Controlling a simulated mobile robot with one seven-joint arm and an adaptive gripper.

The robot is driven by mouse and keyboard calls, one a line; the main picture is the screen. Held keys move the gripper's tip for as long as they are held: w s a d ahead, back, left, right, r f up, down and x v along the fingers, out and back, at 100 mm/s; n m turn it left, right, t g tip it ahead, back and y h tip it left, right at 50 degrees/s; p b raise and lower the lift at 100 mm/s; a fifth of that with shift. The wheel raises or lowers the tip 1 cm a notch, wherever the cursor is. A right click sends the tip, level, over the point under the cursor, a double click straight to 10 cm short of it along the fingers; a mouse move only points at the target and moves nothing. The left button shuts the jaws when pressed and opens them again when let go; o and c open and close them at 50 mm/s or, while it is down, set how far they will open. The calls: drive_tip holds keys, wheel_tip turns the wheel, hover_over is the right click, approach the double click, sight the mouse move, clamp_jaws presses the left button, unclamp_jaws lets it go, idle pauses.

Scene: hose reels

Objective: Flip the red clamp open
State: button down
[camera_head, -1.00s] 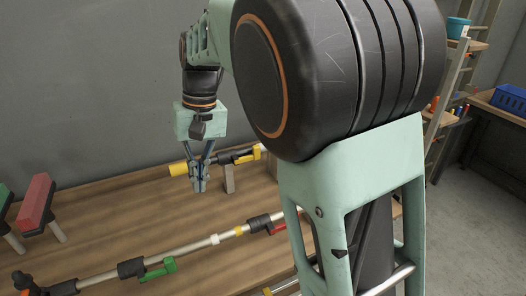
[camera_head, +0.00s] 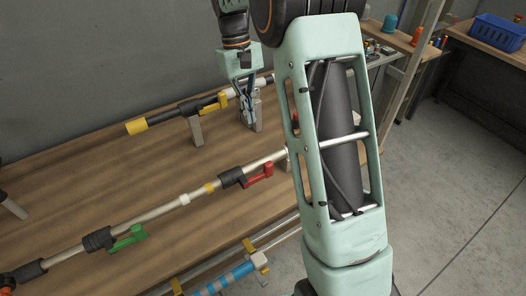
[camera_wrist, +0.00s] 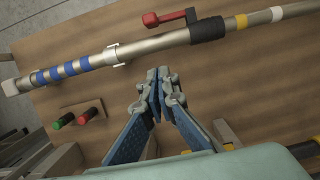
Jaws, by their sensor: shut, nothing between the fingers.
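The red clamp (camera_head: 262,174) is a small lever on a black collar (camera_head: 232,178) around a pale metal pole (camera_head: 160,208) in the head view. Its lever sticks out to the right, beside the pole. In the wrist view the red clamp (camera_wrist: 168,18) is near the top, with its black collar (camera_wrist: 208,30) to the right. My gripper (camera_head: 249,122) is above the back of the table, behind the red clamp and apart from it. In the wrist view my gripper (camera_wrist: 157,80) has its fingertips together, with nothing between them, below the pole in the picture.
A green clamp (camera_head: 126,240) is on the same pole, further left. A rear pole with a yellow clamp (camera_head: 215,103) rests on wooden supports (camera_head: 196,131) close to my gripper. A blue-striped pole (camera_head: 232,276) lies at the front edge. The wooden table (camera_head: 75,175) has bare room between poles.

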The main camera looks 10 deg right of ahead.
sight(260, 160)
drive_tip(key=s+f, duration=0.1)
drive_tip(key=f, duration=0.2)
drive_tip(key=s+d+f+p, duration=0.1)
drive_tip(key=s+f, duration=0.1)
drive_tip(key=f, duration=0.1)
drive_tip(key=s+f, duration=0.2)
drive_tip(key=f, duration=0.1)
drive_tip(key=shift+d+f, duration=0.25)
drive_tip(key=shift+d, duration=0.1)
drive_tip(key=shift+s+d+f+p, duration=0.15)
drive_tip(key=shift+s+p, duration=0.15)
drive_tip(key=shift+s, duration=0.25)
